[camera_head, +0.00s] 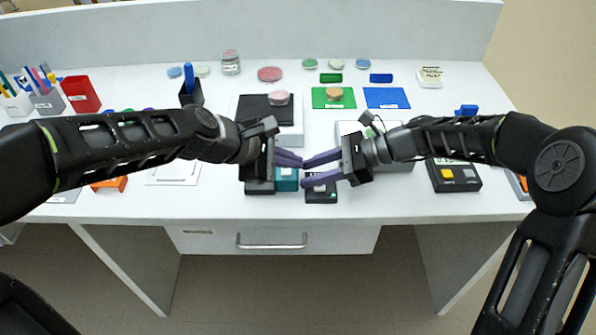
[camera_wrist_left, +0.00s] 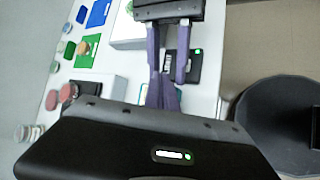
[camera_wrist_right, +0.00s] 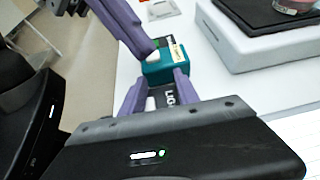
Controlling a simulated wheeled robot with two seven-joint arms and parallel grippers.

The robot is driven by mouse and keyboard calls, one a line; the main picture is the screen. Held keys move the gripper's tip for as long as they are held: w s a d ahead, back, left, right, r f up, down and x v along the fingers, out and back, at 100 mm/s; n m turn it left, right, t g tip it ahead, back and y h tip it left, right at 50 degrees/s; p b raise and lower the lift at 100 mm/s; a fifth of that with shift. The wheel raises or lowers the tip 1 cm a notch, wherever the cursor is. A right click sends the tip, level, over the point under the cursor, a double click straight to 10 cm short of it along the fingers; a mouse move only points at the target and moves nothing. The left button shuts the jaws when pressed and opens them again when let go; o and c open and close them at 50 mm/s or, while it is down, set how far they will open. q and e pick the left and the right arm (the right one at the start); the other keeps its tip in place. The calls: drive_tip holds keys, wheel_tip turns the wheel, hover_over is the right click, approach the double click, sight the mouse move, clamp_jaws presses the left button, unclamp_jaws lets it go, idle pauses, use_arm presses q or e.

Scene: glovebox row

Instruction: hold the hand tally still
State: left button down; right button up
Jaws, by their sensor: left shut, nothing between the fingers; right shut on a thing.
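The hand tally, a small teal box (camera_head: 287,183) with a pale button on top and a yellowish label, also shows in the right wrist view (camera_wrist_right: 168,66). My right gripper (camera_head: 305,172) is shut on it, coming from the right, with a finger on either side; its fingers show in the right wrist view (camera_wrist_right: 165,80). My left gripper (camera_head: 300,160) is shut and empty. Its fingertips are right at the tally's top, beside the pale button; I cannot tell whether they touch it. In the left wrist view the purple fingers hide most of the tally.
A black box with a pale button (camera_head: 320,196) lies just right of the tally, under my right fingers. A black box with a yellow button (camera_head: 455,178) stands farther right. Behind are a green mat (camera_head: 320,100), a blue mat (camera_head: 386,97) and a red bin (camera_head: 80,93). The front desk edge is close.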

sight(282, 174)
use_arm(q)
drive_tip(key=shift+w+a+f, duration=0.15)
drive_tip(key=shift+a+f, duration=0.2)
drive_tip(key=shift+a, duration=0.2)
drive_tip(key=shift+w+a+f, duration=0.1)
drive_tip(key=shift+a+f, duration=0.2)
drive_tip(key=shift+a, duration=0.25)
drive_tip(key=shift+f, duration=0.4)
idle(0.3)
drive_tip(key=shift+r, duration=0.8)
drive_tip(key=shift+r, duration=2.5)
idle(0.7)
drive_tip(key=shift+d, duration=0.1)
